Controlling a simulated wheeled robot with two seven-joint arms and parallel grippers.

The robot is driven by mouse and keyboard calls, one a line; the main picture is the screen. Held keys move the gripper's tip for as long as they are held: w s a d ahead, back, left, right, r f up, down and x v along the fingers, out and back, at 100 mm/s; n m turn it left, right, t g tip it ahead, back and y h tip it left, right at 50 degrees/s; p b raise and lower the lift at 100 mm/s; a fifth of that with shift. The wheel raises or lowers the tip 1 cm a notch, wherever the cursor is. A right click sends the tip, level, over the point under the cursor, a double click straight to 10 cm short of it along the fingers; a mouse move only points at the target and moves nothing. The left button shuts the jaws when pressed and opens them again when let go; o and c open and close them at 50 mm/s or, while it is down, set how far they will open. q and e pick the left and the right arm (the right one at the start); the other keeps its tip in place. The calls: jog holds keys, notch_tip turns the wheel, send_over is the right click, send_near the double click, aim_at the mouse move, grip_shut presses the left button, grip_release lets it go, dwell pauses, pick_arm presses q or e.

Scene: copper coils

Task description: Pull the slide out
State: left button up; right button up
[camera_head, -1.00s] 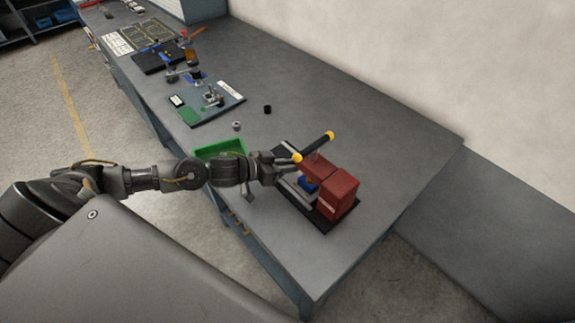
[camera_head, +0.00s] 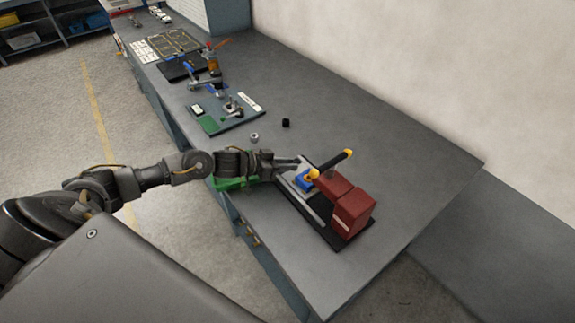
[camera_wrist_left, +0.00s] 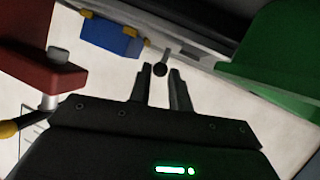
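The fixture stands on a black base (camera_head: 345,239) near the table's right end. It has red blocks (camera_head: 353,210), a light rail (camera_head: 303,197) and a blue block (camera_head: 303,180) on the rail at the far-left end, clear of the red. The blue block with yellow bits also shows in the left wrist view (camera_wrist_left: 112,38). My left gripper (camera_head: 300,162) is at that end of the rail. In the wrist view its fingers (camera_wrist_left: 160,76) are close around a small dark knob (camera_wrist_left: 160,69) on a grey pin; the contact is hard to see. My right gripper is out of view.
A black bar with yellow ends (camera_head: 333,163) stands over the fixture. A green tray (camera_head: 232,184) lies behind my left wrist, close by in the wrist view (camera_wrist_left: 275,50). A nut (camera_head: 254,137) and a black cylinder (camera_head: 286,123) lie farther back.

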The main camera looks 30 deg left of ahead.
pick_arm(q)
jog(key=o, duration=0.4)
jog(key=shift+c, duration=0.2)
jog(key=b+v, duration=0.1)
jog(key=v, duration=0.8)
jog(key=shift+s+a+b, duration=0.15)
jog(key=shift+s+b, duration=0.1)
jog(key=shift+b, duration=0.15)
jog(key=shift+s+a+r, duration=0.35)
jog(key=shift+s, duration=0.1)
